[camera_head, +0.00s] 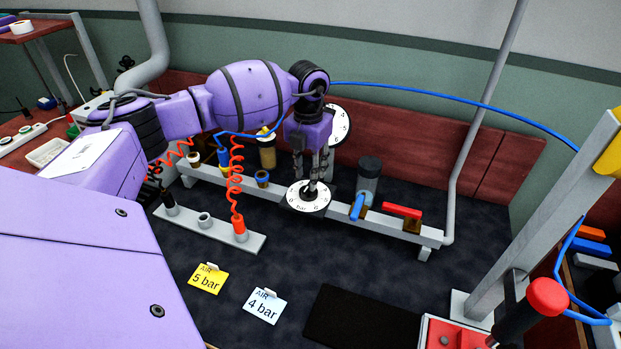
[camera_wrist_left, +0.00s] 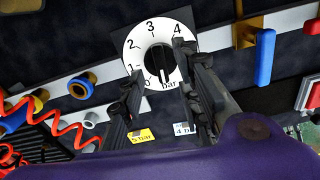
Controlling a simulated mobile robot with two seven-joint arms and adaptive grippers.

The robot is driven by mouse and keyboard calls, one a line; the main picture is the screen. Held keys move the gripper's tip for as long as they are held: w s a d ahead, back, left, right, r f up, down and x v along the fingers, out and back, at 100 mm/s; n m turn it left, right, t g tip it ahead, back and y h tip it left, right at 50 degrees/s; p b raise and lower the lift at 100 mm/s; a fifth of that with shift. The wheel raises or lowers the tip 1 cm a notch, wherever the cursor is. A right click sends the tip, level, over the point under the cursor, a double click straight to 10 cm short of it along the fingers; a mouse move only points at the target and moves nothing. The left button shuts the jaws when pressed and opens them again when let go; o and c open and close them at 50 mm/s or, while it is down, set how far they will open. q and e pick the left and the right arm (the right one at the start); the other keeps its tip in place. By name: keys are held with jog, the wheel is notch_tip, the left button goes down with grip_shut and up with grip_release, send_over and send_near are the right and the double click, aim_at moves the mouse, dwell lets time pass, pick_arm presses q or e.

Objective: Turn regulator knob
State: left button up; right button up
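The regulator knob (camera_wrist_left: 159,62) is black with a white mark, which points down toward the "bar" label. It sits at the middle of a round white dial (camera_head: 307,205), numbered and marked "bar", on a grey rail. My left gripper (camera_head: 308,176) reaches down over the dial from above. In the left wrist view its two fingers (camera_wrist_left: 155,65) are apart, one on each side of the knob, with no clear contact visible. In the head view the fingers partly hide the knob. My right gripper is not in view.
On the rail are a blue lever (camera_head: 357,207) and a red lever (camera_head: 402,211). A white gauge (camera_head: 340,125) stands behind my gripper. A yellow "5 bar" card (camera_head: 208,279) and a pale "4 bar" card (camera_head: 264,305) lie in front. Red coiled hoses (camera_head: 235,180) hang at left.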

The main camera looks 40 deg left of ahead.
aim_at(308, 191)
pick_arm(q)
notch_tip(308, 191, down, 3)
jog(key=shift+w+f, duration=0.15)
jog(key=shift+f, duration=0.2)
grip_shut()
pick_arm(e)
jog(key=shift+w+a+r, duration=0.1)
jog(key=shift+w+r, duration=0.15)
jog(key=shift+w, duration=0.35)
